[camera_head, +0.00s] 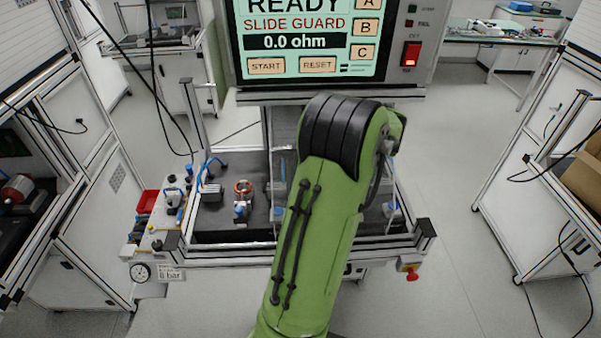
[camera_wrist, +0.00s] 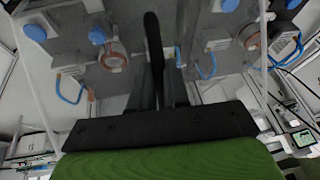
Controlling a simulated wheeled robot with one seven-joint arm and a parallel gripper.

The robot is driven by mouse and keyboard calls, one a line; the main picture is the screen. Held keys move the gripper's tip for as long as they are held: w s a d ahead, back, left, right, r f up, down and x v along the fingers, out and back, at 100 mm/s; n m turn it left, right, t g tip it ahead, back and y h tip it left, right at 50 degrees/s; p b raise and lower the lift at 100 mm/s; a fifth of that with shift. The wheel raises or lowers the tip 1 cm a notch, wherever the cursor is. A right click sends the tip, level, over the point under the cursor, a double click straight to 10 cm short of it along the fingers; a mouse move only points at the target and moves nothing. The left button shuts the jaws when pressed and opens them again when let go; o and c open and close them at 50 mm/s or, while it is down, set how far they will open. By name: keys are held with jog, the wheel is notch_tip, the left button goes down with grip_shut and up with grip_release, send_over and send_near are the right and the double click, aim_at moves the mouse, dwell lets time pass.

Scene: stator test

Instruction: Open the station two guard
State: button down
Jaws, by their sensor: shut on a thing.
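My gripper (camera_wrist: 160,75) shows in the wrist view as dark fingers above a black mount. It is shut on a dark upright bar (camera_wrist: 152,35), which looks like the guard's handle. In the head view my green arm covers the gripper and much of the right half of the test bench (camera_head: 225,222). The clear guard panel is hard to make out, and I cannot tell how far it stands open. A copper-wound stator (camera_head: 242,187) sits on the bench's left station. The wrist view shows two copper rings, one on the left (camera_wrist: 113,55) and one on the right (camera_wrist: 248,37).
A screen (camera_head: 310,40) above the bench reads READY, SLIDE GUARD and 0.0 ohm. A red switch (camera_head: 411,55) is beside it. A red bin (camera_head: 147,201) and a pressure gauge (camera_head: 141,272) are at the left. Cabinets flank both sides, with open floor between.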

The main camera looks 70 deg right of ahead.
jog(key=s+d, duration=0.1)
jog(key=s, duration=0.1)
jog(key=s+d+p, duration=0.1)
jog(key=s, duration=0.2)
jog(key=s+d+p, duration=0.1)
jog(key=s, duration=0.1)
jog(key=shift+s+d, duration=0.2)
jog(key=shift+s, duration=0.2)
jog(key=c, duration=1.1)
grip_release()
jog(key=shift+s+d, duration=0.1)
jog(key=shift+s, duration=0.05)
jog(key=shift+r, duration=0.2)
jog(key=p+v, duration=0.3)
jog(key=v, duration=1.2)
jog(key=shift+r, duration=0.2)
